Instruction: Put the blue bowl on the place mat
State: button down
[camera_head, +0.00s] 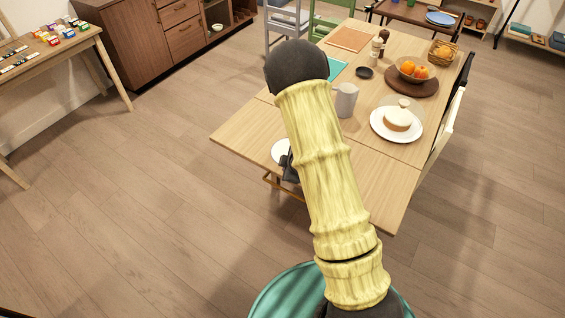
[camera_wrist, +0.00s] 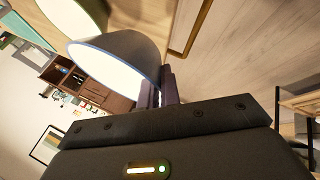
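A blue-grey bowl (camera_wrist: 140,46) with a blue rim and pale inside fills the upper middle of the wrist view. Its wall meets the dark fingers of my gripper (camera_wrist: 164,88), which appear shut on it. In the head view my arm hides most of my gripper (camera_head: 290,168), over the near left part of the dining table (camera_head: 240,133). A white round shape (camera_head: 281,151) shows beside it; I cannot tell whether it is the bowl or a plate.
A grey pitcher (camera_head: 346,100), a small dark dish (camera_head: 364,72), a cake on a white plate (camera_head: 376,128) and a fruit bowl (camera_head: 402,66) on a round brown mat (camera_head: 428,84) stand on the table. Chairs line its sides. The floor at left is clear.

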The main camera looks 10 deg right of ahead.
jog(key=s+d+m+h, duration=0.1)
jog(key=m+h, duration=0.1)
jog(key=m, duration=0.1)
jog(key=s+d+f+m+h, duration=0.1)
jog(key=s+m, duration=0.1)
jog(key=m, duration=0.1)
jog(key=s+d+f+m+h, duration=0.1)
jog(key=m+h, duration=0.1)
jog(key=m, duration=0.1)
jog(key=shift+s+g+h, duration=0.15)
jog(key=shift+g+h, duration=0.15)
jog(key=shift+g, duration=0.1)
jog(key=shift+s+a+m+h, duration=0.1)
jog(key=shift+s+m+h, duration=0.15)
jog(key=shift+m, duration=0.35)
jog(key=a+f+m+g+h, duration=0.1)
jog(key=m, duration=0.1)
jog(key=a+f+m+g, duration=0.1)
jog(key=m, duration=0.1)
jog(key=shift+s+a+h, duration=0.2)
jog(key=shift+h, duration=0.15)
